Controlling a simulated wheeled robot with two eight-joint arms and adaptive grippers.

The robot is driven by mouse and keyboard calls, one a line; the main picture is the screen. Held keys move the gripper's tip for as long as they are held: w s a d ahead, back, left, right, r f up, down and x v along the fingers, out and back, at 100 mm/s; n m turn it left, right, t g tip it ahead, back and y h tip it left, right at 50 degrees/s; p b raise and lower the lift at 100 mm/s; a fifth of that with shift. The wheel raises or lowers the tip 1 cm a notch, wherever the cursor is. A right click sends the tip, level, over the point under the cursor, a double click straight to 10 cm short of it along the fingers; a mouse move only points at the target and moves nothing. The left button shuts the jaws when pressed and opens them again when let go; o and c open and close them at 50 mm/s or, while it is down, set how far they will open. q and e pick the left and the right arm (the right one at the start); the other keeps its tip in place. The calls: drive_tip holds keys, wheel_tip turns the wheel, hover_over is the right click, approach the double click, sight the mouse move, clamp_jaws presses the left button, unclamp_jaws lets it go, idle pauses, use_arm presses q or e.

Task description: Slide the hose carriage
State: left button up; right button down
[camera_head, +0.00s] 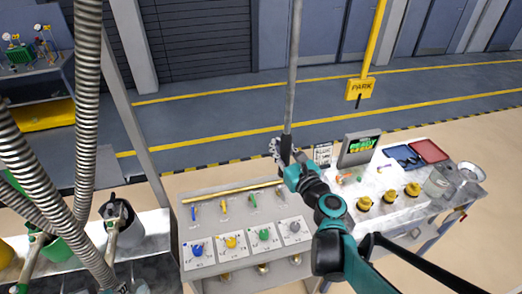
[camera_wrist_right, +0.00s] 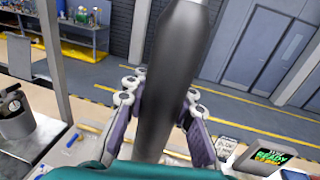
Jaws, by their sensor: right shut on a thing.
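My right gripper (camera_head: 287,152) is shut on the dark handle at the lower end of a grey upright rod (camera_head: 292,80). In the right wrist view the handle (camera_wrist_right: 170,85) is a thick dark cylinder between the two fingers (camera_wrist_right: 162,112). The rod runs up out of the head view, and no carriage is visible at its top. A yellow PARK sign (camera_head: 359,88) hangs on a yellow bar (camera_head: 374,38) to the right of the rod. My left gripper is not in view.
A panel with coloured knobs (camera_head: 197,250) stands below my gripper. A READY display (camera_head: 361,148), yellow-topped fittings (camera_head: 388,196) and trays (camera_head: 428,151) are on the right-hand bench. The floor behind is clear.

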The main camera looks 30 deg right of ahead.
drive_tip(key=s+d+b, duration=0.2)
drive_tip(key=d, duration=0.9)
drive_tip(key=s+d+b, duration=0.2)
drive_tip(key=s+d, duration=0.1)
drive_tip(key=d, duration=0.8)
drive_tip(key=shift+s+d, duration=0.15)
drive_tip(key=shift+s, duration=0.05)
drive_tip(key=c, duration=1.3)
unclamp_jaws()
drive_tip(key=s, duration=0.8)
drive_tip(key=s+a, duration=0.1)
drive_tip(key=s, duration=0.3)
